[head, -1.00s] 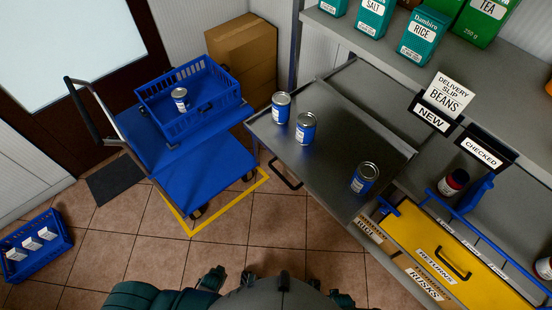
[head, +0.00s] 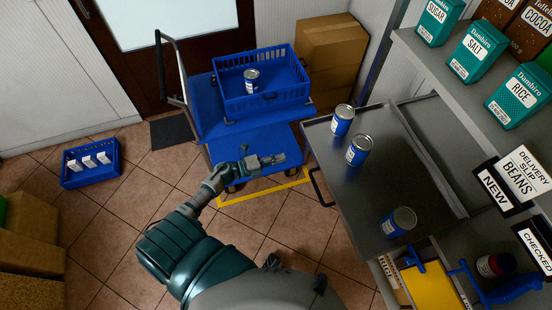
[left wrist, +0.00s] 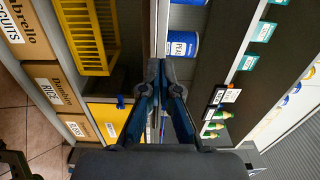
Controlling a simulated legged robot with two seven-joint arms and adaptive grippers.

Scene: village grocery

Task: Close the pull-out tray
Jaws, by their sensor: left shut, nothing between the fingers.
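The pull-out tray (head: 375,190), a grey metal sheet with a black handle (head: 318,187) on its front edge, sticks out from the shelf unit. Two blue-and-white cans (head: 343,120) (head: 358,150) stand near its far front end, and a third (head: 398,222) is at its near end. My left gripper (head: 298,158) is shut and empty, in front of the tray and apart from it, left of the handle in the head view. In the left wrist view its closed fingers (left wrist: 161,68) show with a blue-and-white can (left wrist: 183,45) beyond them.
A blue trolley (head: 240,150) carrying a blue crate (head: 262,100) stands left of the tray. A cardboard box (head: 330,55) is behind it. A small blue crate (head: 92,180) sits on the floor. A yellow drawer (head: 432,287) is near the tray. Tiled floor before the tray is free.

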